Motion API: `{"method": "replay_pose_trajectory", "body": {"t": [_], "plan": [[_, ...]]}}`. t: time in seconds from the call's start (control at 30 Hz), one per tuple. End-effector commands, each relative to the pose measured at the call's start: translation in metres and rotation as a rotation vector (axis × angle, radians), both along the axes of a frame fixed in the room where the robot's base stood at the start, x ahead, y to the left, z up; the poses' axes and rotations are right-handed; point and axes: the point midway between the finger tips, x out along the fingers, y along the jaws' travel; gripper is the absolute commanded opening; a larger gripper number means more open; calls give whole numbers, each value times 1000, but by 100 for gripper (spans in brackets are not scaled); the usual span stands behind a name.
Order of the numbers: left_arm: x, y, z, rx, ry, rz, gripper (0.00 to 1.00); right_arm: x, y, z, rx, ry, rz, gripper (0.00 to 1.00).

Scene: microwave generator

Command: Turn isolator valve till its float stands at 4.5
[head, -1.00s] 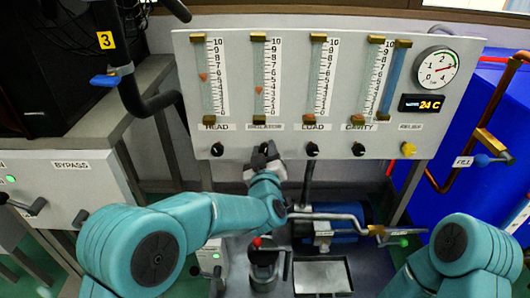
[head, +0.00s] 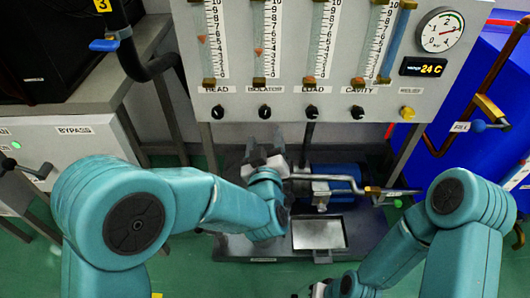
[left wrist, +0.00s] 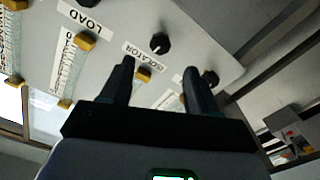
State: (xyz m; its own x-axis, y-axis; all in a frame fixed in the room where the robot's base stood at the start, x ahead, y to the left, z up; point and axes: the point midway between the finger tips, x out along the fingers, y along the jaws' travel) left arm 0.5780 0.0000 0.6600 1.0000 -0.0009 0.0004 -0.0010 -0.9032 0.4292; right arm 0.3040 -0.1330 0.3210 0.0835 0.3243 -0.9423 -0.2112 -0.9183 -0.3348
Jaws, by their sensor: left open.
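The isolator valve is a black knob (head: 264,113) under the ISOLATOR label on the grey panel. It also shows in the left wrist view (left wrist: 160,42), beyond and between my fingertips. Its float (head: 259,51) is a small orange-red marker in the second tube from the left, a little above 3 on the scale by eye. My left gripper (head: 264,140) is open and empty, just below the knob in the head view and apart from it. Part of my right gripper may show at the bottom edge; its jaws cannot be made out.
Black knobs for HEAD (head: 218,113), LOAD (head: 311,112) and CAVITY (head: 357,112) sit in the same row, with a yellow knob (head: 407,113) at the right. A pipe (head: 325,180) and blue motor (head: 340,178) lie below the panel. A blue tank stands at right.

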Motion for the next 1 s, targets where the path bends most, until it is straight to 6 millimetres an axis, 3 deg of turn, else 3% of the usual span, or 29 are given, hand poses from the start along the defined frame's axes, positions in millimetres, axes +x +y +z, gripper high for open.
{"method": "replay_pose_trajectory", "body": {"t": [0.1, 0.33, 0.9, 1.0], "plan": [[-28, -1, 2, 1, 0, -2, 61, -2, 1, 6, 1, 5, 4, 0], [-57, 0, 1, 0, 0, -1, 61, -2, 2, 9, 2, 5, 7, 0], [-60, 1, 0, 0, 0, 1, 61, -2, 2, 9, 2, 5, 8, 0], [-57, 7, -15, 11, 44, -7, 61, -2, 2, 9, 2, 5, 8, 0]]}}
